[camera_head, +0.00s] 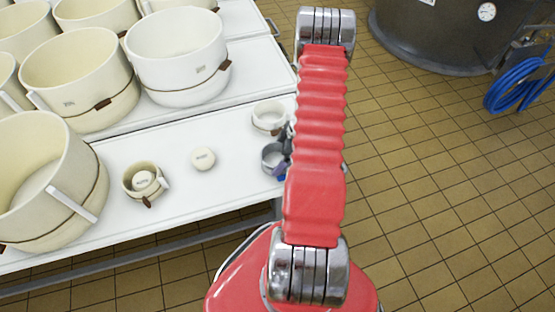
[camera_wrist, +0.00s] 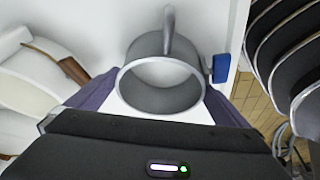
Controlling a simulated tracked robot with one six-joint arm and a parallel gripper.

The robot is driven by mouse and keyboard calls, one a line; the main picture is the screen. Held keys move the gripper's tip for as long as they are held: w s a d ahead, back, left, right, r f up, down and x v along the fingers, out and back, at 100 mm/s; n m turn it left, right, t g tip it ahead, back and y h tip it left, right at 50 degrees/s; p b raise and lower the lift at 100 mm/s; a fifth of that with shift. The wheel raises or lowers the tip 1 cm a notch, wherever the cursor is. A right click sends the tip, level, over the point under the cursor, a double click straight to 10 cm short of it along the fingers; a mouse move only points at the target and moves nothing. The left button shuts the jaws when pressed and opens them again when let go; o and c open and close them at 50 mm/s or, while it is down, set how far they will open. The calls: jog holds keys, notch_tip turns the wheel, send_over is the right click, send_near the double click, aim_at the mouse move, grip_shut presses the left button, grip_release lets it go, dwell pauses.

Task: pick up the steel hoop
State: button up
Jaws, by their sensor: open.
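The steel hoop (camera_head: 271,160) is a short grey ring on the white table near its right edge, partly hidden by my arm in the head view. In the wrist view the hoop (camera_wrist: 148,47) shows as an open grey ring with a bar rising from its far side and a blue tab (camera_wrist: 221,68) at its right. My gripper (camera_wrist: 163,85) is open, with one dark purple finger on each side of the hoop's near part. I cannot tell whether either finger touches it. In the head view the gripper is mostly hidden behind my red arm.
A small white cup (camera_head: 269,117) stands just behind the hoop. A cream lid (camera_head: 203,157) and a small cream pot (camera_head: 142,181) lie to the left. Several large cream vats fill the table's left and back. A dark vat (camera_head: 440,35) and blue hose (camera_head: 517,86) are at right.

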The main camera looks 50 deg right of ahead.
jog(key=shift+c, duration=0.5)
jog(key=c, duration=0.9)
jog(key=shift+r, duration=0.15)
notch_tip(320, 180, up, 10)
jog(key=shift+w, duration=0.1)
dwell(0.7)
jog(key=w+a+r+m+h, duration=0.1)
jog(key=w+a+r, duration=0.4)
jog(key=a, duration=0.6)
jog(key=w+a+r+m+h, duration=0.1)
jog(key=w+a+r+m, duration=0.3)
jog(key=a, duration=0.7)
jog(key=w+a+r+m+t, duration=0.1)
jog(key=w+a+r+m, duration=0.1)
jog(key=w+a+r, duration=0.6)
jog(key=a+r, duration=0.3)
jog(key=a, duration=0.1)
jog(key=shift+r+m+h, duration=0.3)
jog(key=shift+m+h, duration=0.1)
